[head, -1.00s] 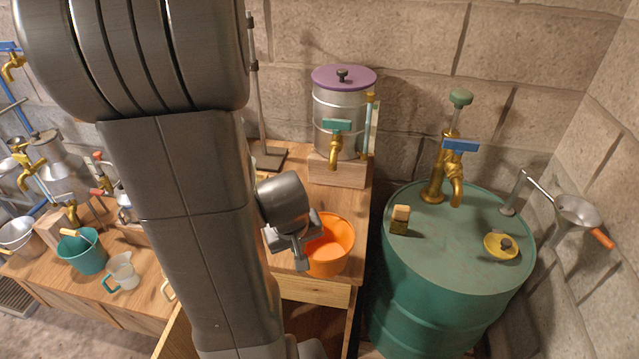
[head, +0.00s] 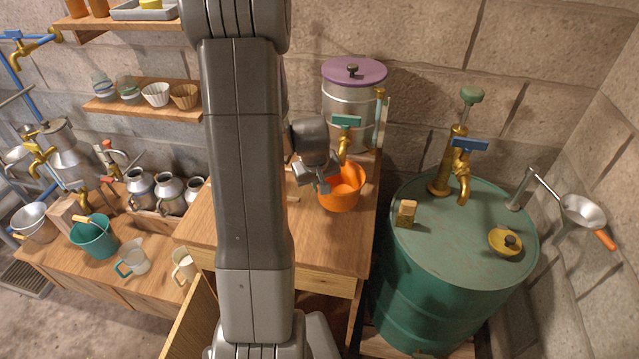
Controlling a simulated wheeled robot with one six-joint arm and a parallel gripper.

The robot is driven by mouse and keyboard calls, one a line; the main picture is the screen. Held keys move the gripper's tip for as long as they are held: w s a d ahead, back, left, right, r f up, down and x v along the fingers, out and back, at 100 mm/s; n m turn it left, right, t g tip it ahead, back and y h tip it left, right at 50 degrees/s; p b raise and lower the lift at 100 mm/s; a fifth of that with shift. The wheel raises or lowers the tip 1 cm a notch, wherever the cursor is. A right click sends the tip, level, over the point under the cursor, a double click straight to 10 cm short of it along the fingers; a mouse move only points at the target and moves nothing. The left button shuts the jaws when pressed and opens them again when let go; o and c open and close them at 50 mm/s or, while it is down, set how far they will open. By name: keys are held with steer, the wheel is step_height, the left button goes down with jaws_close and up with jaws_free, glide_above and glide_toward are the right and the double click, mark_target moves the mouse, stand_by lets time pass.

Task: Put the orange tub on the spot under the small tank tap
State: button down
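The orange tub (head: 342,196) is on or just above the right part of the wooden bench top, upright, below and slightly in front of the small tank tap (head: 345,140). The small tank (head: 352,100) is a metal cylinder with a purple lid; its brass tap has a teal handle. My gripper (head: 322,186) is at the tub's left rim, and its fingers seem to be around the rim wall. The finger gap is too small to see clearly. The spot under the tap is hidden by the tub and my gripper.
A green drum (head: 460,235) stands right of the bench, with a brass tap, a sponge-like block (head: 406,214) and a yellow dish (head: 505,242) on top. An open drawer or door is below the bench (head: 225,236).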

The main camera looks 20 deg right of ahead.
mark_target(339, 187)
steer(key=shift+w+d, duration=0.45)
steer(key=shift+w, duration=0.25)
steer(key=shift+f+p, duration=0.35)
steer(key=shift+f, duration=1.4)
steer(key=shift+f, duration=0.15)
steer(key=c, duration=1.6)
jaws_free()
